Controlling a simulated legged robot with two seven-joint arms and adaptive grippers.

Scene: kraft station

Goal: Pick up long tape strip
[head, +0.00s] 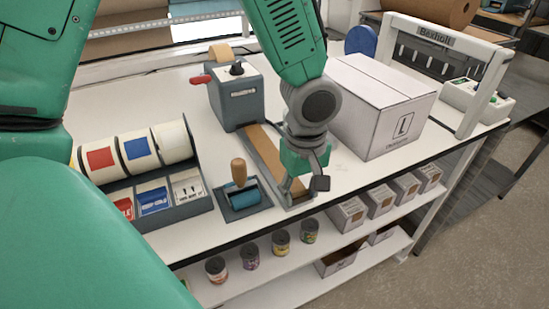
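The long tape strip (264,150) is brown and runs from the grey tape dispenser (238,98) toward the front edge of the table, along a grey tray. My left gripper (304,186) is over the front end of the strip, pointing down. Its two fingers look apart, one over the strip and one to its right. The gripper hides part of the strip's front end, and I cannot tell whether it touches the strip. My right gripper is not in view.
A closed white box (376,108) stands just right of the gripper. A blue roller with a wooden handle (240,185) sits left of the strip. A label roll rack (150,185) is further left.

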